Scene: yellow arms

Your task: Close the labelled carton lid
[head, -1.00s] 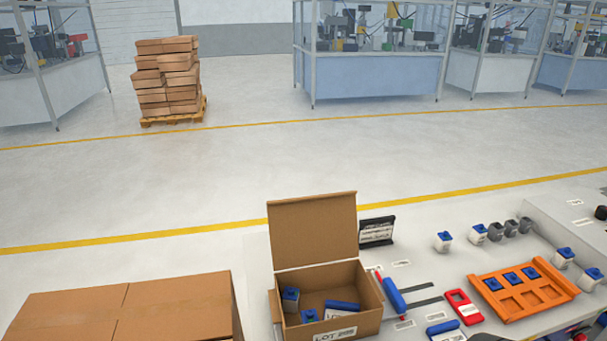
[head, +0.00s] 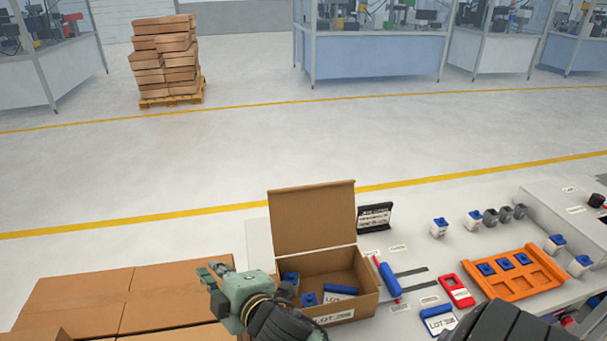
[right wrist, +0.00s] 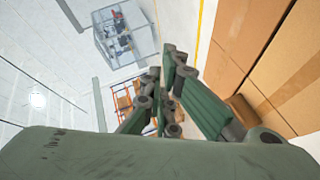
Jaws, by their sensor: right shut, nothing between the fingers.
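The labelled carton (head: 365,303) stands open on the table, a white "LOT" label on its front. Its lid (head: 313,218) stands up at the back, leaning slightly backward. Inside are blue-topped white parts and a blue-and-white labelled piece (head: 340,291). My right gripper (head: 208,271) is shut and empty, left of the carton, with its fingers pointing left, away from the lid. Its wrist covers the carton's front left corner. The right wrist view shows its green fingers (right wrist: 163,85) close together. My left gripper is not in view.
Closed brown cartons (head: 90,295) lie left of the table. Right of the open carton are a blue-handled slide (head: 389,279), a red device (head: 457,291) and an orange tray (head: 525,287). A black sign (head: 375,218) stands close behind the carton's right side.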

